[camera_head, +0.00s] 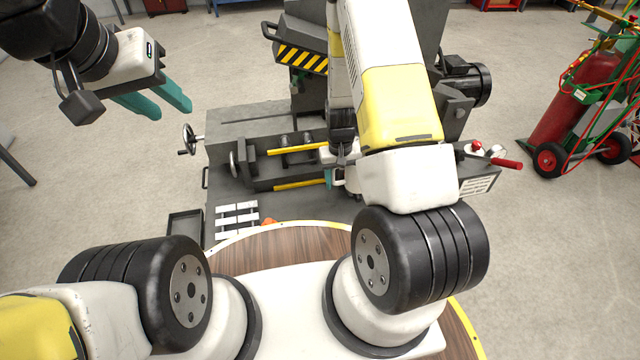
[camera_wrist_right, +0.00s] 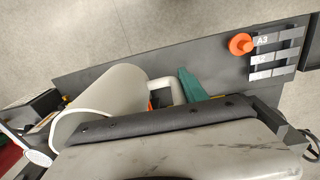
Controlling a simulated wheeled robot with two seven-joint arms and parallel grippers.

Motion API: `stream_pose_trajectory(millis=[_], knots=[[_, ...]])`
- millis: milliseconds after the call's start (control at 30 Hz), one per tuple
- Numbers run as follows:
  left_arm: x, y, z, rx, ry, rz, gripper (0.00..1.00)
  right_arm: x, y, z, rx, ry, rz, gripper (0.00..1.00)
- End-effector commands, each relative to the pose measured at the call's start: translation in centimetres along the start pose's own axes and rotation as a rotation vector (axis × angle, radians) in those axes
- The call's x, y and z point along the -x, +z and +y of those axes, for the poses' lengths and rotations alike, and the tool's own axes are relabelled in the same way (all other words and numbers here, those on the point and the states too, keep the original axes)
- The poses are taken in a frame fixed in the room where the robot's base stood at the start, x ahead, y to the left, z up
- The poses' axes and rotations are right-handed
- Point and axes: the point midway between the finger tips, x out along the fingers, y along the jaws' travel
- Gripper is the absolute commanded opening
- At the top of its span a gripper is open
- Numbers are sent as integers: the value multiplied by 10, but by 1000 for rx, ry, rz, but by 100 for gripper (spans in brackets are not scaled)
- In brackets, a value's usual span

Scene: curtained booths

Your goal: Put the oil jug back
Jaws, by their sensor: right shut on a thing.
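The oil jug (camera_wrist_right: 105,98) shows in the right wrist view as a pale grey-white vessel with an open mouth at lower left and a handle (camera_wrist_right: 166,90) on its right side. A teal finger of my right gripper (camera_wrist_right: 192,86) is at the handle, and the gripper is shut on the jug. In the head view only a bit of teal of my right gripper (camera_head: 328,178) shows over the machine; my right arm hides most of it and the jug. My left gripper (camera_head: 172,112) is raised at the upper left, open and empty, with its two teal fingers apart.
A grey machine (camera_head: 250,130) with yellow bars and a handwheel (camera_head: 190,139) stands in front of me. Labelled white strips (camera_head: 237,218) lie on its near edge by an orange knob (camera_wrist_right: 240,43). A red gas cylinder cart (camera_head: 580,105) stands at right.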

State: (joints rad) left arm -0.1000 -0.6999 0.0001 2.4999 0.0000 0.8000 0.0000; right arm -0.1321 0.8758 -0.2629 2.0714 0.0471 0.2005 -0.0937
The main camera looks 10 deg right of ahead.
Motion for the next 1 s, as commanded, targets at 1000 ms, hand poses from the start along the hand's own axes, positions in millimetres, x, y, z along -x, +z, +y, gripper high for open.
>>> stream_pose_trajectory(millis=[1000], knots=[[0, 0, 0, 0, 0, 0, 36, -180, -3, -42, -14, -31, 6, 0]])
